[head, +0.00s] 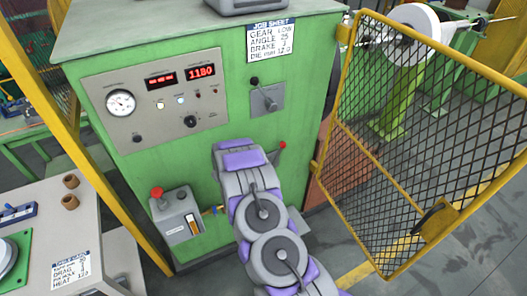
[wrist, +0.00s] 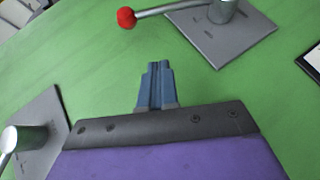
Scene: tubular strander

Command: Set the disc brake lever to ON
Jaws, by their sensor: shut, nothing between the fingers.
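A lever with a red ball knob and a pale metal arm (wrist: 172,8) crosses the top of the wrist view. Its hub sits on a grey plate (wrist: 228,38) on the green panel. I take it for the disc brake lever, but no ON or OFF mark is readable. In the head view, the red-knobbed lever (head: 281,149) sticks out right of my arm, tilted up and right; its base is hidden. My gripper (wrist: 156,65) is shut and empty, its blue-grey fingers below the lever in the wrist view and apart from it. In the head view my arm hides the gripper.
A black-knobbed lever on a plate (head: 267,100) sits higher on the green cabinet (head: 130,180). A grey box with a red button (head: 178,215) is left of my arm. A yellow mesh gate (head: 420,150) stands open at right. A table (head: 45,235) is at left.

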